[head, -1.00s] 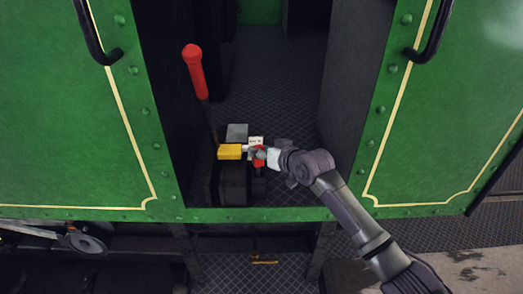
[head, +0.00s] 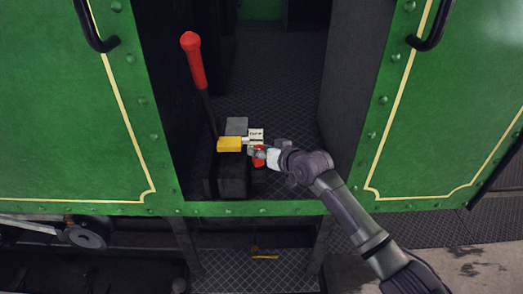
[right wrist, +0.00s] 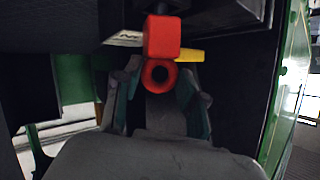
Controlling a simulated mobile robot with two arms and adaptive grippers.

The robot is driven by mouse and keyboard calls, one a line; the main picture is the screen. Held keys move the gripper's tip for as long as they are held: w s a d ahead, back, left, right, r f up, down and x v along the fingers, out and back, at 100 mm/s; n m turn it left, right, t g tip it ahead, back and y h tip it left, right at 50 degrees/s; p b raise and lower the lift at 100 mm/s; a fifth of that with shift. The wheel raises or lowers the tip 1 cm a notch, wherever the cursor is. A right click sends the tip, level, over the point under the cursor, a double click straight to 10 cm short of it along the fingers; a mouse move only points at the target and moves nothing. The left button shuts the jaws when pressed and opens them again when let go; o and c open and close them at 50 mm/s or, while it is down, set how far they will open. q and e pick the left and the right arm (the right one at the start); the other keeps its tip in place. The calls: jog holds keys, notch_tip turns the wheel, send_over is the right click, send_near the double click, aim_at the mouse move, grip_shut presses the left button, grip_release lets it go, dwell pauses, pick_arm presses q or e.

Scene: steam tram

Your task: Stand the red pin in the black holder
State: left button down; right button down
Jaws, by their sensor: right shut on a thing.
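The red pin (head: 258,161) shows as a small red patch at my right gripper (head: 264,156), just right of a yellow block (head: 229,144). In the right wrist view the pin (right wrist: 161,38) has a red block-like body, a ring below it and a dark part above. My right gripper (right wrist: 155,88) is shut on the pin, its fingers on either side of the ring. A dark block (head: 233,183) stands below the yellow block. I cannot tell whether it is the black holder. Where the pin's far end sits is hidden. My left gripper is out of view.
A lever with a red handle (head: 194,62) rises left of the yellow block. A white tag (head: 256,135) is close to the gripper. Green tram walls (head: 60,110) frame the doorway on both sides. The patterned floor (head: 270,80) behind is clear.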

jog(key=c, duration=0.6)
grip_release()
jog(key=v, duration=1.2)
jog(key=shift+d+f, duration=0.1)
